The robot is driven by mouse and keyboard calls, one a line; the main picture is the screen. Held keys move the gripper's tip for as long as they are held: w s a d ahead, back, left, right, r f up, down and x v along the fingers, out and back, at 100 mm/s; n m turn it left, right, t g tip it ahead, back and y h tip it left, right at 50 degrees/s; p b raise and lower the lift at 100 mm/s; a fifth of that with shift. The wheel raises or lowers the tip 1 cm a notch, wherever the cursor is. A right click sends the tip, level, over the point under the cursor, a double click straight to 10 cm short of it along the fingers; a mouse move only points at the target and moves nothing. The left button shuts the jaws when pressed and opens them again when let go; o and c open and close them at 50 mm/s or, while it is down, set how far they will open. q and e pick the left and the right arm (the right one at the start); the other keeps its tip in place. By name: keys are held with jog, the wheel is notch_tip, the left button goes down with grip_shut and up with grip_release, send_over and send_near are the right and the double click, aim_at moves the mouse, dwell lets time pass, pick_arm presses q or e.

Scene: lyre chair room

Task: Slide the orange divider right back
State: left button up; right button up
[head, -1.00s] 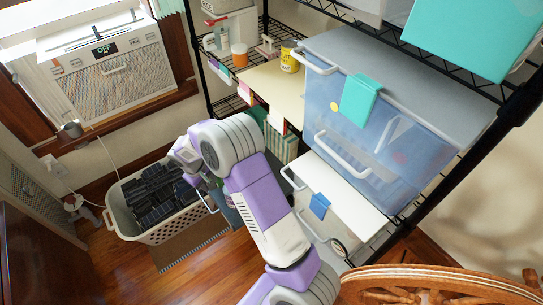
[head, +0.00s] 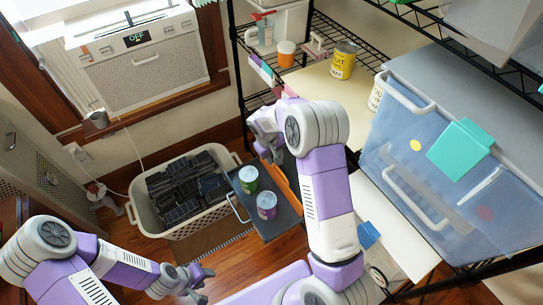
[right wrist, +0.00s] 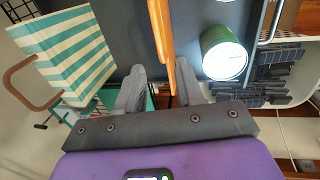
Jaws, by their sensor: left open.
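The orange divider (head: 285,185) is a long upright strip in a dark grey drawer tray (head: 285,221). A green can (head: 248,179) and a purple can (head: 267,205) stand on its left side. My right gripper (head: 276,157) is over the far end of the tray, partly hidden by its own arm. In the right wrist view, its fingers (right wrist: 160,78) are apart, with the orange divider (right wrist: 164,30) running between them; I cannot tell whether they touch it. The green can (right wrist: 224,52) is just right. My left gripper (head: 197,284) is open and empty at the bottom left.
A white basket (head: 190,228) of black items stands on the floor left of the tray. A wire shelf with a yellow can (head: 343,60) and a blue translucent bin (head: 410,150) are to the right. A striped box (right wrist: 65,50) shows in the right wrist view.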

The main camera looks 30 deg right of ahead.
aim_at(278, 169)
jog(key=f+b, duration=0.1)
jog(key=f, duration=0.1)
jog(key=d+f, duration=0.1)
jog(key=f, duration=0.1)
jog(key=f+b, duration=0.1)
jog(key=f, duration=0.2)
jog(key=shift+s+d+b, duration=0.1)
jog(key=shift+d+b, duration=0.15)
jog(key=shift+b, duration=0.1)
grip_shut()
dwell(1.0)
